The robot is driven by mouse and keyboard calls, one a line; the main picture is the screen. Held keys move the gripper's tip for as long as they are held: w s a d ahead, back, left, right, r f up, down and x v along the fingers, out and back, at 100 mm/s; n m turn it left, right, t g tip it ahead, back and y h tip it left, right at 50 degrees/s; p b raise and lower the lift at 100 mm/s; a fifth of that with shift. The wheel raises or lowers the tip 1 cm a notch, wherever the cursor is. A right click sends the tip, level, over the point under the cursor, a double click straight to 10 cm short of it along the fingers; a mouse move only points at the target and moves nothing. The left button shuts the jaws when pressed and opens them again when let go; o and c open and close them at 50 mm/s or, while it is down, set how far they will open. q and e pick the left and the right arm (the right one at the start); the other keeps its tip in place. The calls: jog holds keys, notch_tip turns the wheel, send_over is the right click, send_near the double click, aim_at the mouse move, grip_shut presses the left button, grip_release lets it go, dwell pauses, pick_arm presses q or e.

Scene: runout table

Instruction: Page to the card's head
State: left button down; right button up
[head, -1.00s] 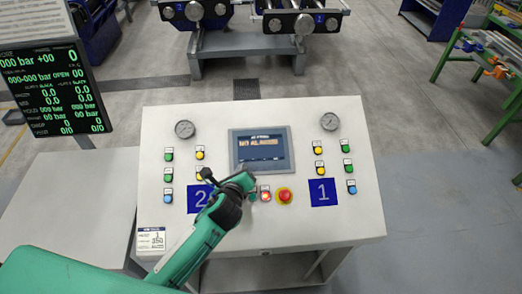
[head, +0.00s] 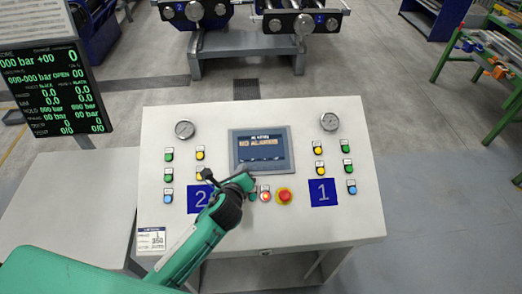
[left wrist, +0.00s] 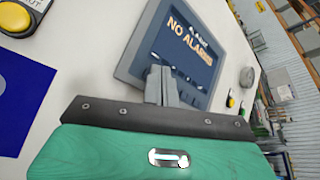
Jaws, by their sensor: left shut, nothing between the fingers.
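The screen (head: 262,150) is set in the middle of the sloped console and shows an orange line "NO ALARMS"; the left wrist view shows it larger (left wrist: 182,50). A small white card (head: 151,240) is on the console's lower left corner, with a "1" and a smaller number below it that is too small to read surely. My left gripper (head: 248,181) is shut and empty at the screen's lower edge. In the left wrist view its fingertips (left wrist: 161,72) overlap the screen's lower frame; contact cannot be told. My right gripper is not in view.
A red stop button (head: 284,196) and small buttons (head: 265,196) lie right of my gripper. Green, yellow and blue buttons flank the screen, with blue plates "2" (head: 200,199) and "1" (head: 324,192). A black display (head: 52,88) stands at left. Machinery (head: 250,18) stands behind.

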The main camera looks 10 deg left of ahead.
pick_arm(q)
jog(key=shift+w+f, duration=0.2)
jog(key=shift+f, duration=0.2)
dwell(0.7)
jog(key=shift+s+d+r+p, duration=0.1)
jog(key=shift+s+r+p, duration=0.3)
jog(key=shift+r+p, duration=0.5)
jog(key=r+p, duration=0.1)
jog(key=p, duration=0.1)
jog(key=s+r+p, duration=0.1)
jog(key=r+p, duration=0.1)
jog(key=s+r+p, duration=0.1)
jog(key=r+p, duration=0.1)
jog(key=shift+s+d+r+p, duration=0.1)
jog(key=shift+s+d+p, duration=0.15)
jog(key=shift+d+p, duration=0.1)
dwell(2.5)
